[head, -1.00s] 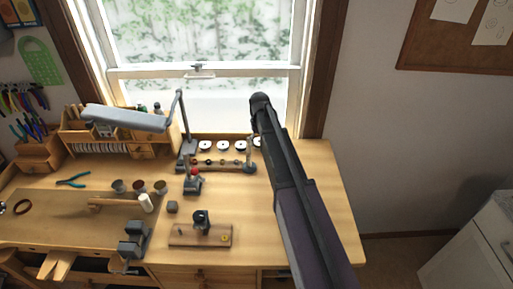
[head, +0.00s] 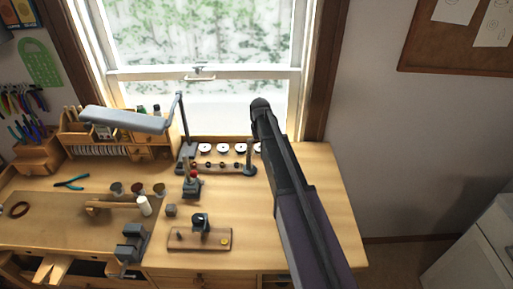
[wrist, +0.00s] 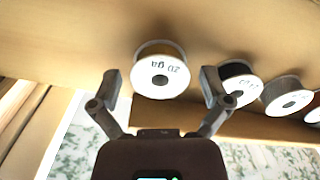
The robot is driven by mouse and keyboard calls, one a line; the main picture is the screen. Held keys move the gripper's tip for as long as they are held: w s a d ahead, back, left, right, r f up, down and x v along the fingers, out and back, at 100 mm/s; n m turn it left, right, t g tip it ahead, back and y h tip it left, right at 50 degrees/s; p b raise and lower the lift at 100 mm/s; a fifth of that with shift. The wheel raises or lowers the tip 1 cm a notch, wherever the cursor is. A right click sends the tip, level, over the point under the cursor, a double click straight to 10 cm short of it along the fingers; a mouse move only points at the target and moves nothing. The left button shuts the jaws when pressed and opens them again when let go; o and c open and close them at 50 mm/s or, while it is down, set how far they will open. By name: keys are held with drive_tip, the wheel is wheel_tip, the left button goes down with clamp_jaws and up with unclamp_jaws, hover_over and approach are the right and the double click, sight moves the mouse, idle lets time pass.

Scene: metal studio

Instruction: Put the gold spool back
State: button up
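In the wrist view, a spool (wrist: 160,80) with a white face marked "20 ga" and a golden-tan band of wire sits between the fingertips of my gripper (wrist: 161,85). My gripper is open, one finger on each side, with a visible gap to the spool on both sides. More white-faced spools stand in a row to the right in this view: a dark one (wrist: 238,81), a brownish one (wrist: 281,96) and another at the edge. In the head view, white spools (head: 223,147) line the back of the bench; my arm hides my gripper and part of that row.
A rod with several small pieces (head: 222,165) and a grey post (head: 249,160) stand before the spool row. A lamp (head: 127,118) leans over the bench's left. A small wooden board with a fixture (head: 183,243) lies in front. The bench's right side (head: 325,190) is clear.

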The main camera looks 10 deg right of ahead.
drive_tip(key=shift+r, duration=0.1)
idle(0.3)
wheel_tip(320, 180, up, 12)
drive_tip(key=p, duration=1.2)
drive_tip(key=shift+r, duration=0.1)
idle(0.7)
drive_tip(key=shift+r, duration=0.1)
wheel_tip(320, 180, up, 10)
drive_tip(key=p, duration=1)
drive_tip(key=shift+s, duration=0.15)
